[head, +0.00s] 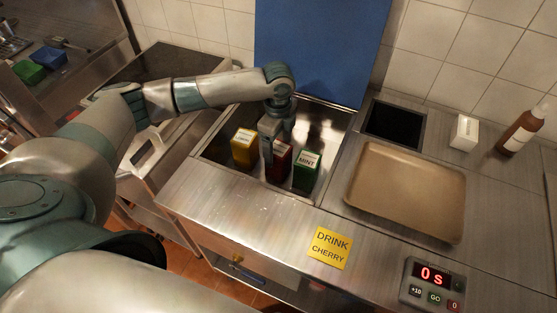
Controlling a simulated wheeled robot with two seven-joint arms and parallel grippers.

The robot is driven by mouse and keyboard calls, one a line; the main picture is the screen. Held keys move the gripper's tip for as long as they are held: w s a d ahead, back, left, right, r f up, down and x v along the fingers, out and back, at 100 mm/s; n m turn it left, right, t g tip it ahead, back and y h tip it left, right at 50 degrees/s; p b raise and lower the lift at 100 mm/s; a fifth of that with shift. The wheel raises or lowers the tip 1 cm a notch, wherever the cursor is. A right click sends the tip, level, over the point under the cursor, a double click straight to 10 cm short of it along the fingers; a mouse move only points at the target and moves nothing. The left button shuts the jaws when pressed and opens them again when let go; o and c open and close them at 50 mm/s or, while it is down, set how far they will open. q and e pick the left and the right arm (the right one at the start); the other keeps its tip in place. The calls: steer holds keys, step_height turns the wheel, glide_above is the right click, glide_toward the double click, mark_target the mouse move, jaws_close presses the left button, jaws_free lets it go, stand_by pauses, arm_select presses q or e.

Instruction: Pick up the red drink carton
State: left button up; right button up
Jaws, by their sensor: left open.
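The red drink carton (283,165) stands upright in the steel well (217,148) of the counter, between a yellow carton (243,149) on its left and a green carton (307,172) marked MINT on its right. My left gripper (274,150) points down at the red carton from above, with its fingers open and beside the carton's upper part. The gripper hides part of the red carton, and I cannot tell whether the fingers touch it. My right gripper does not show.
A blue panel (318,50) rises behind the well. A tan tray (408,190), a white box (464,133) and a brown bottle (522,130) are on the right. A yellow note (330,248) reading DRINK CHERRY and a timer (433,284) are in front.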

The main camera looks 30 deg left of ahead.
arm_select(q)
steer(key=shift+f+p, duration=0.5)
steer(key=shift+f, duration=0.1)
step_height(320, 180, down, 2)
steer(key=shift+f+p, duration=0.15)
steer(key=shift+p, duration=0.3)
steer(key=shift+f, duration=0.75)
steer(key=shift+c, duration=0.5)
steer(key=c, duration=1.2)
steer(key=shift+c, duration=0.2)
steer(key=shift+r, duration=0.1)
step_height(320, 180, up, 10)
steer(key=shift+f+b, duration=0.1)
steer(key=shift+b, duration=1.15)
